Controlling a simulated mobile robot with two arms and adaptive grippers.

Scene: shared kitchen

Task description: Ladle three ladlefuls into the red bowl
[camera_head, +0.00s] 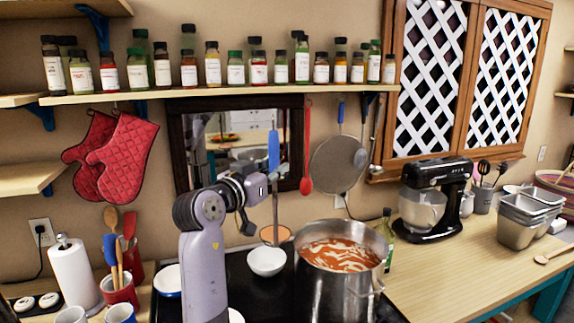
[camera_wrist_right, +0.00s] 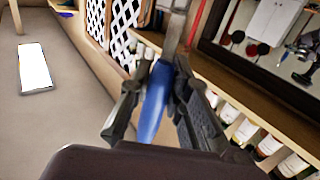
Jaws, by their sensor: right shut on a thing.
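My right gripper (camera_head: 264,184) is shut on the blue handle of a ladle (camera_head: 274,150). The right wrist view also shows the blue handle (camera_wrist_right: 153,106) between the fingers (camera_wrist_right: 160,88). The ladle hangs upright, its orange-brown lower end behind a small white bowl (camera_head: 267,262) and left of the pot. A large steel pot (camera_head: 330,294) holds orange soup with pale streaks. I cannot make out a clearly red bowl; part of the stove is hidden by my arm. My left gripper is not in view.
The dark stove (camera_head: 248,300) lies under the pot and white bowl. A blue-rimmed bowl (camera_head: 167,281), a red utensil cup (camera_head: 120,292) and a paper towel roll (camera_head: 72,272) stand left. A bottle (camera_head: 386,238) and a black mixer (camera_head: 436,196) stand right.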

